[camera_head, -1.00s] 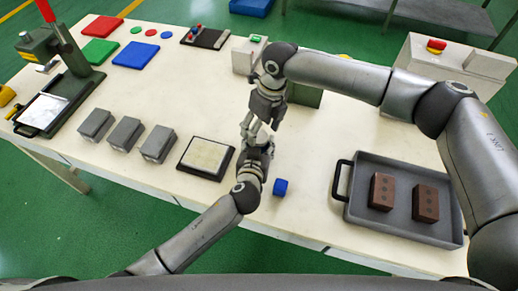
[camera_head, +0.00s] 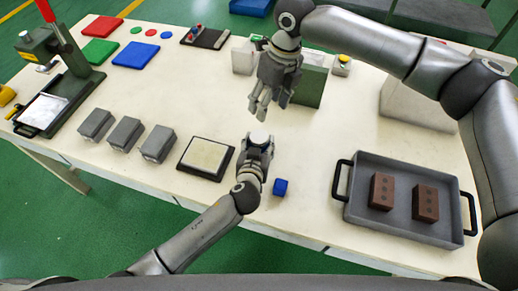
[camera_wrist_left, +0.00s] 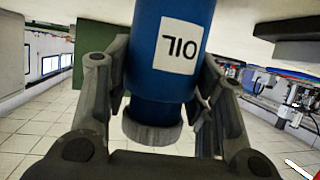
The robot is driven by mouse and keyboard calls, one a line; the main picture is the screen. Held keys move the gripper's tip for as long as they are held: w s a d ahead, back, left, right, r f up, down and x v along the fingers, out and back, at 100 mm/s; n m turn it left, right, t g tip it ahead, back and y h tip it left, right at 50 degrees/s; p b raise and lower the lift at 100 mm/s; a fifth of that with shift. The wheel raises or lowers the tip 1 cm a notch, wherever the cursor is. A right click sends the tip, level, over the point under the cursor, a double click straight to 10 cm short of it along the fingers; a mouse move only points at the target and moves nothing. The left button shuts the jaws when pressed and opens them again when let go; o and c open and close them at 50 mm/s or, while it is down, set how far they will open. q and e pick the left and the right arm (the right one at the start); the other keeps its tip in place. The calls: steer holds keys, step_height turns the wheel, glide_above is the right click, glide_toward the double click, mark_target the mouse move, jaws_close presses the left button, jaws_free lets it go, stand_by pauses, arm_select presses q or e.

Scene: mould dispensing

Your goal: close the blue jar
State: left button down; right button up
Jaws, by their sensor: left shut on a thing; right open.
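The blue jar (camera_wrist_left: 165,55) is in my left gripper (camera_head: 259,148). The left wrist view is upside down, so its white OIL label (camera_wrist_left: 178,43) reads inverted. The jar looks upright, with a round grey lid (camera_wrist_left: 152,132) on its neck; the lid shows pale from above in the head view (camera_head: 259,137). Whether it is fully tight I cannot tell. The left fingers (camera_wrist_left: 160,95) are shut on both sides of the jar. In the head view the gripper hides its body. My right gripper (camera_head: 259,110) is open and empty, above and behind the lid, apart from it.
A grey tray (camera_head: 358,211) with two brown blocks is at the right. A scale-like plate (camera_head: 206,154) and several grey boxes (camera_head: 126,133) are at the left. A green box (camera_head: 310,88) stands behind my right gripper.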

mark_target(259, 136)
steer(key=shift+f, duration=0.1)
steer(key=f, duration=0.4)
steer(key=a+f, duration=0.1)
steer(key=f, duration=0.3)
steer(key=a+f, duration=0.1)
steer(key=f, duration=0.2)
steer(key=shift+s+f, duration=0.15)
steer(key=shift+f, duration=0.25)
steer(key=shift+c, duration=0.5)
steer(key=c, duration=0.7)
steer(key=o, duration=1)
steer(key=shift+r, duration=2.3)
steer(key=o, duration=0.6)
steer(key=shift+c, duration=0.2)
